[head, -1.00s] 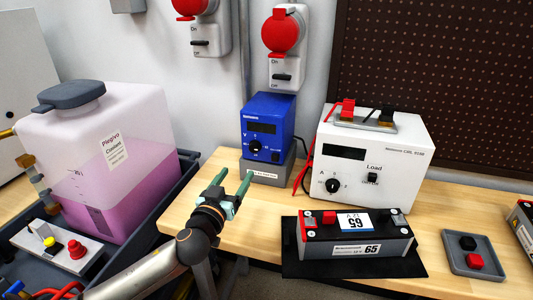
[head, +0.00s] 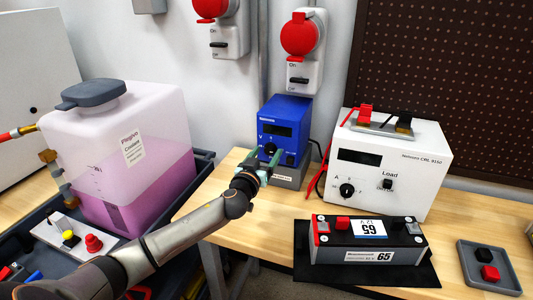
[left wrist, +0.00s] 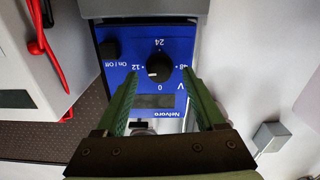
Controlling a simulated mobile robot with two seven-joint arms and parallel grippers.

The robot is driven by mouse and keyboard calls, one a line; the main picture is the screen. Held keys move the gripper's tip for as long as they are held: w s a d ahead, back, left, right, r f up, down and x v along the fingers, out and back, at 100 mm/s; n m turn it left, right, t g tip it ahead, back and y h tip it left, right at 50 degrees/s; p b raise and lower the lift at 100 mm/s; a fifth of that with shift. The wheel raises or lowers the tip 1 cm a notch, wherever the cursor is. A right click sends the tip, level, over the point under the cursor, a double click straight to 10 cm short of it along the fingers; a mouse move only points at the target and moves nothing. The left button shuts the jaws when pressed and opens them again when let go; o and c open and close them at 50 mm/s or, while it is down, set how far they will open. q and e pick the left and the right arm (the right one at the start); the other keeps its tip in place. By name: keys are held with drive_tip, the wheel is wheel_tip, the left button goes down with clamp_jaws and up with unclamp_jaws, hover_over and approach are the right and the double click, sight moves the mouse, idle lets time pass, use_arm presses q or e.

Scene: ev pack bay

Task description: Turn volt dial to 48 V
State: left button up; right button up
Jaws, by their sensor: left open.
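The blue power supply (head: 287,112) stands on a grey base at the back of the bench. Its black volt dial (head: 269,149) is on the front face and also shows in the left wrist view (left wrist: 159,67). There the panel appears upside down, with marks 0, 12, 24 and 48 around the dial. The dial's white mark points left, near the 12 side. My left gripper (head: 263,160) is open in front of the panel. In the left wrist view its green fingers (left wrist: 160,78) stand either side of the dial's lower part; contact cannot be told. My right gripper is not in view.
The white load unit (head: 425,160) with its own knob and red leads stands right of the supply. A battery module (head: 370,243) lies on a black mat in front. A pink coolant tank (head: 125,200) stands at left. A small grey tray (head: 480,250) is at right.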

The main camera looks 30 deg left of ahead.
use_arm(q)
drive_tip(key=shift+w, duration=0.3)
drive_tip(key=shift+c, duration=0.2)
clamp_jaws()
